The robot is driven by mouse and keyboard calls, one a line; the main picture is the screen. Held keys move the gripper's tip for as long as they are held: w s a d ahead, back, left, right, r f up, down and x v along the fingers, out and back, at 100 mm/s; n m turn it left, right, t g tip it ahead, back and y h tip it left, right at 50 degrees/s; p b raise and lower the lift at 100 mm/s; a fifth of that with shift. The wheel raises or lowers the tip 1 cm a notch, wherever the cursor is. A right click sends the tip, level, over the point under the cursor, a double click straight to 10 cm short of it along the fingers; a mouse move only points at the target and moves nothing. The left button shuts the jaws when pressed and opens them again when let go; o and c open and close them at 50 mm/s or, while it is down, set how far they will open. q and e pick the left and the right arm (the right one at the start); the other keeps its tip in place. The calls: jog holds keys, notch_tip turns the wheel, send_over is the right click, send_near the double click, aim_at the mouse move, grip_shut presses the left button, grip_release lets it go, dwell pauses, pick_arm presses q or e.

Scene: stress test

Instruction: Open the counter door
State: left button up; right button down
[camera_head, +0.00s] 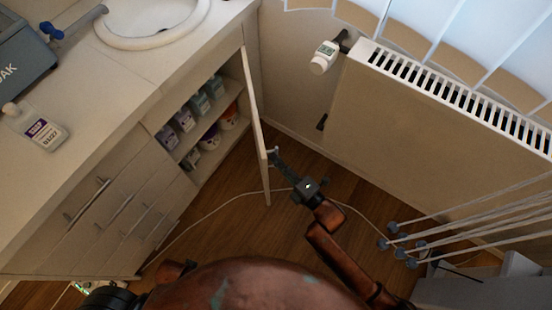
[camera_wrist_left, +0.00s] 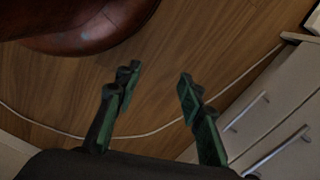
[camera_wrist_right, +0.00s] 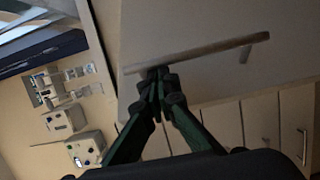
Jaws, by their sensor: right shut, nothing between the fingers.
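The counter door (camera_head: 256,115) stands swung well out from the white counter (camera_head: 100,85), showing the shelves inside. My right gripper (camera_head: 276,158) is at the door's outer face, by the handle near its free edge. In the right wrist view the bar handle (camera_wrist_right: 205,51) crosses just beyond the fingertips (camera_wrist_right: 158,76), which are together with nothing between them. I cannot tell whether they touch the bar. My left gripper (camera_wrist_left: 157,82) is open and empty above the wooden floor in the left wrist view, away from the door.
Bottles and tubs (camera_head: 200,103) stand on the counter's shelves. A radiator (camera_head: 420,130) stands right of the door. A pale cable (camera_head: 215,208) crosses the floor. Several poles with dark ends (camera_head: 405,245) are at the lower right. A bottle (camera_head: 38,128) lies on the countertop near a sink (camera_head: 155,18).

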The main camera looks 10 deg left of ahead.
jog(key=w+d, duration=0.3)
jog(key=d, duration=0.2)
